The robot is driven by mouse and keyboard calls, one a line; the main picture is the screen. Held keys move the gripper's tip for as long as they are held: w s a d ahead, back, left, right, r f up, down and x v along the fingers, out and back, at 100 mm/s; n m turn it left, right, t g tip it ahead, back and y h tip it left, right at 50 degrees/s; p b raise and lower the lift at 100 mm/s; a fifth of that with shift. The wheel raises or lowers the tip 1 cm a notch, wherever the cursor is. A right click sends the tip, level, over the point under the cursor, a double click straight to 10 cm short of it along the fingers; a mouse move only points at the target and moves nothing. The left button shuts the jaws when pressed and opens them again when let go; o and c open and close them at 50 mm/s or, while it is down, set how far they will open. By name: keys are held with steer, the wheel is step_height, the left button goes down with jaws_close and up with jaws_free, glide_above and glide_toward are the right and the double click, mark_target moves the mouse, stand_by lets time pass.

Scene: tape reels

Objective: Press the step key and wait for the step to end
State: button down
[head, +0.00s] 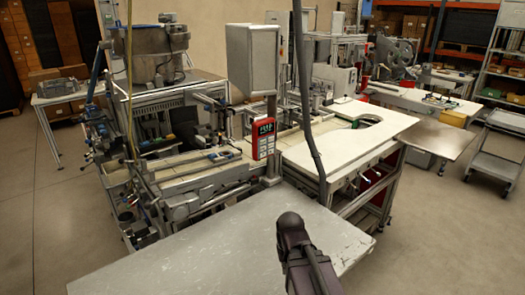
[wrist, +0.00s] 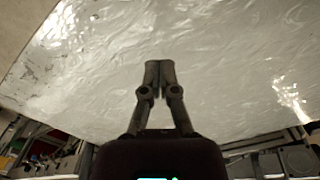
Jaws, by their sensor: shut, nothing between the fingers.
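A red control box (head: 263,138) with a small lit display and several light keys is mounted upright at the machine, beyond the far edge of the grey worktable. Its individual keys are too small to tell apart. My gripper shows in the wrist view (wrist: 159,75), with its fingers together and nothing between them, above the pale worktable surface. In the head view my arm comes up at the bottom centre, in front of and below the control box and well apart from it. The control box cannot be made out in the wrist view.
The grey worktable (head: 200,255) in front is bare. A white-topped bench (head: 310,155) stands to the right of the control box. A tape-handling machine (head: 190,180) with rails and tubes lies to the left. A dark cable hangs down right of the box.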

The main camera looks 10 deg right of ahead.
stand_by(0.4)
steer(key=shift+w+a, duration=0.15)
steer(key=shift+w, duration=0.4)
steer(key=w+a+t+y, duration=0.1)
steer(key=w+t, duration=0.1)
steer(key=w, duration=0.2)
steer(key=w+a+r+t+y+b, duration=0.1)
steer(key=w+t, duration=0.1)
steer(key=w, duration=0.2)
steer(key=w+a+t+y, duration=0.1)
steer(key=w, duration=0.4)
steer(key=shift+a+r+t, duration=0.25)
steer(key=shift+a+t, duration=0.15)
steer(key=w+r+t+b, duration=0.1)
steer(key=w+r+t, duration=0.4)
steer(key=w, duration=0.5)
steer(key=m+t+h+b, duration=0.2)
steer(key=m+t+h, duration=0.55)
steer(key=m, duration=0.25)
glide_toward(263, 149)
steer(key=s+d, duration=0.1)
steer(key=d, duration=0.6)
steer(key=shift+d+r+t+h, duration=0.25)
steer(key=shift+d+h, duration=0.2)
steer(key=shift+d, duration=0.2)
steer(key=shift+w+a, duration=0.1)
steer(key=shift+w, duration=0.05)
